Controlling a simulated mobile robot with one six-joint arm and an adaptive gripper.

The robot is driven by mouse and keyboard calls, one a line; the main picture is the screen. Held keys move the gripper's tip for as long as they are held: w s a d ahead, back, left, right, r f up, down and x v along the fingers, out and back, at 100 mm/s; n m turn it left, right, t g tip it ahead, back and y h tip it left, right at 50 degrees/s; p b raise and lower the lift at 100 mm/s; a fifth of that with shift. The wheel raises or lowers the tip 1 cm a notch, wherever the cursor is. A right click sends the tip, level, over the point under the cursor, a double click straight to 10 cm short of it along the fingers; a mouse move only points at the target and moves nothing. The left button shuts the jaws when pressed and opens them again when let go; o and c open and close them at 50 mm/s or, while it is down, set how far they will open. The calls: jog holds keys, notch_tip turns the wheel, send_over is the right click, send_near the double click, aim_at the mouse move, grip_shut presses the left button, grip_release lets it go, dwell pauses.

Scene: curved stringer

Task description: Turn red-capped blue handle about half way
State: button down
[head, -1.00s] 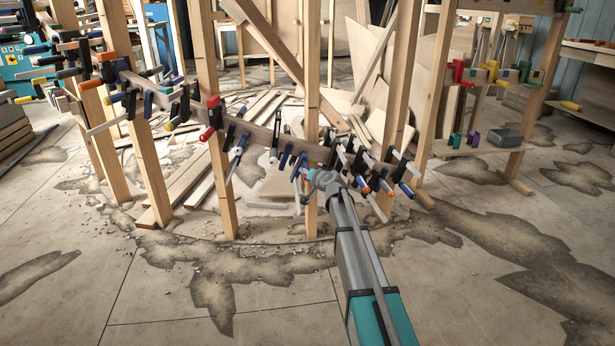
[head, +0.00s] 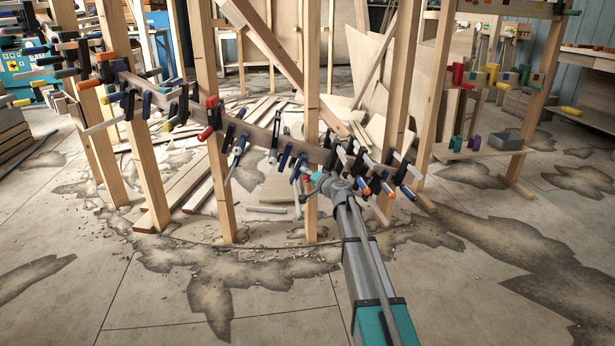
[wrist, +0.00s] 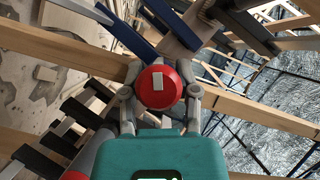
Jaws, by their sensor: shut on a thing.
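The red cap (wrist: 159,88) of the handle sits between the two fingers of my gripper (wrist: 160,95) in the wrist view. A pale rectangular mark shows on the cap's face, tilted slightly. My gripper is shut on the handle, with a finger on each side. The handle's blue part is mostly hidden behind the cap. In the head view my gripper (head: 314,180) is at the curved stringer (head: 262,137), beside a wooden post, and hides most of the handle there.
Several clamps with dark, blue and orange handles (head: 375,183) crowd the stringer right of my gripper. Upright wooden posts (head: 311,110) stand close by. A red-ended clamp (head: 211,113) is further left. The floor (head: 230,270) in front is open, with dark patches and debris.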

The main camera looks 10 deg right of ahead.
jog(key=shift+c, duration=1.8)
grip_release()
